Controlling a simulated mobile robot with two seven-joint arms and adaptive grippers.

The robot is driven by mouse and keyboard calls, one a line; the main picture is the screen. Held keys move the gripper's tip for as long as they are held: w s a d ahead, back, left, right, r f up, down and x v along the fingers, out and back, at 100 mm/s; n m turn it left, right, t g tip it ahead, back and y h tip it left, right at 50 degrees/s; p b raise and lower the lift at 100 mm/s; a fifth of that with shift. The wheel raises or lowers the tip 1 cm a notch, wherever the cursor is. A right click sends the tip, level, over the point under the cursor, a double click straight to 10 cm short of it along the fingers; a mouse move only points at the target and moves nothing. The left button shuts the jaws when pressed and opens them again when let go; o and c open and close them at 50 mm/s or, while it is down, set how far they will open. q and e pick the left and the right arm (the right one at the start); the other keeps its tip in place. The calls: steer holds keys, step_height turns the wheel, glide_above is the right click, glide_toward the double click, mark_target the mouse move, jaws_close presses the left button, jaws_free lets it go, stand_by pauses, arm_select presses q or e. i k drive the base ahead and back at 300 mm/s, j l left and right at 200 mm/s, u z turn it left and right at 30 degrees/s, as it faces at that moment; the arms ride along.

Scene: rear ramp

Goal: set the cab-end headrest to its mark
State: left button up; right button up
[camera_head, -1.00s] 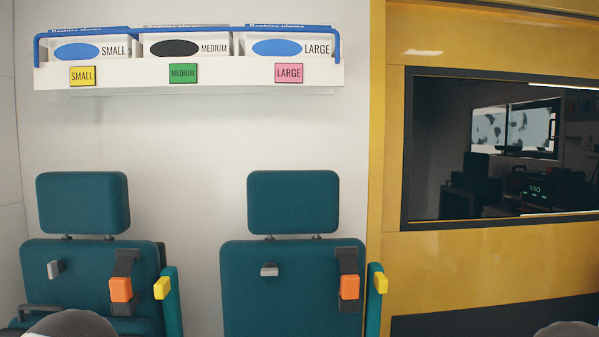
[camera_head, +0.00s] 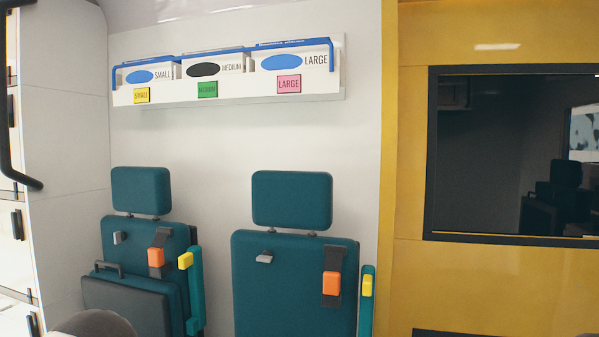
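Two teal seats stand against the white wall, each with a headrest on two short posts just above its backrest. The right headrest (camera_head: 292,199) is beside the yellow panel; the left headrest (camera_head: 141,190) is nearer the white cabinets. Which one is the cab-end headrest is not labelled. A small grey lever (camera_head: 264,258) sits on the right backrest (camera_head: 290,300), and another grey lever (camera_head: 119,237) on the left one. I can make out no height mark near either headrest. Neither gripper is in view; a rounded dark part of mine shows at the bottom left.
A glove shelf (camera_head: 230,90) with SMALL, MEDIUM and LARGE boxes hangs above the seats. Orange buckles and yellow-tipped armrests (camera_head: 196,290) stick out from the seats. White cabinets (camera_head: 65,140) stand at the left; a yellow panel with a dark window (camera_head: 500,150) is at the right.

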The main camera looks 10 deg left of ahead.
mark_target(290, 200)
steer(key=i+l+u, duration=0.2)
steer(key=l, duration=0.25)
steer(key=l+u, duration=0.25)
steer(key=l, duration=0.2)
steer(key=l+u, duration=0.2)
steer(key=l, duration=0.25)
steer(key=i+l+u, duration=0.25)
steer(key=i, duration=0.15)
steer(key=i+l+u, duration=0.3)
